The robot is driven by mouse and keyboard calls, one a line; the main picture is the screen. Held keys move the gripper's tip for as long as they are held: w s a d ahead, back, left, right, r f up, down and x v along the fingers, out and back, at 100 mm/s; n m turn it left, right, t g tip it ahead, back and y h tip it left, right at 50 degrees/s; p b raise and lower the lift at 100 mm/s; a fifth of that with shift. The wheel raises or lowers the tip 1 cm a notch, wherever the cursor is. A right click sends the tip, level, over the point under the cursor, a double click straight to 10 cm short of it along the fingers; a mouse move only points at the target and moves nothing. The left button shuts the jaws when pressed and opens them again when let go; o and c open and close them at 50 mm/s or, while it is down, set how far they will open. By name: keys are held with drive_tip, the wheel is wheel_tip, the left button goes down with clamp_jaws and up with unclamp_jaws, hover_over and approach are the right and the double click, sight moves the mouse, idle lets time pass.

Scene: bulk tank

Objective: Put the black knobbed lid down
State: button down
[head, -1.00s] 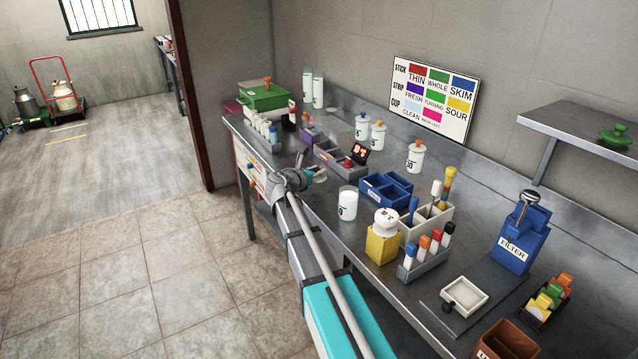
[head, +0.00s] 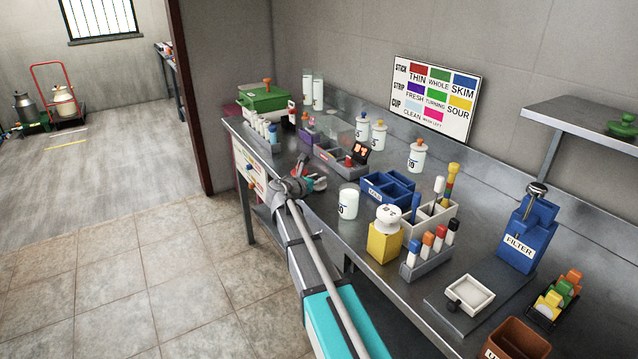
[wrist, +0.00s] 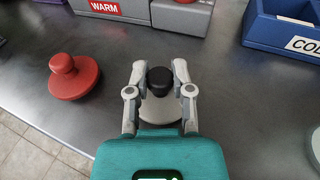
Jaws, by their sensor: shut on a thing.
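The black knobbed lid has a black knob (wrist: 160,79) on a pale grey disc (wrist: 160,109). My gripper (wrist: 160,70) is shut on its knob in the wrist view, one finger at each side. The disc is just below the fingers; I cannot tell whether it touches the counter. In the head view my gripper (head: 318,182) is low over the steel counter's front part, and the lid is too small to make out clearly.
A red knobbed lid (wrist: 73,78) lies on the counter left of my gripper. A grey bin marked WARM (wrist: 112,9) and a blue bin marked COLD (wrist: 285,30) stand beyond. A white jar (head: 348,203) stands nearby. Bare counter surrounds the lid.

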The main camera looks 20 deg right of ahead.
drive_tip(key=shift+f, duration=0.15)
drive_tip(key=c, duration=0.5)
unclamp_jaws()
drive_tip(key=shift+r, duration=0.25)
drive_tip(key=p+v, duration=0.2)
drive_tip(key=v, duration=1)
idle(0.3)
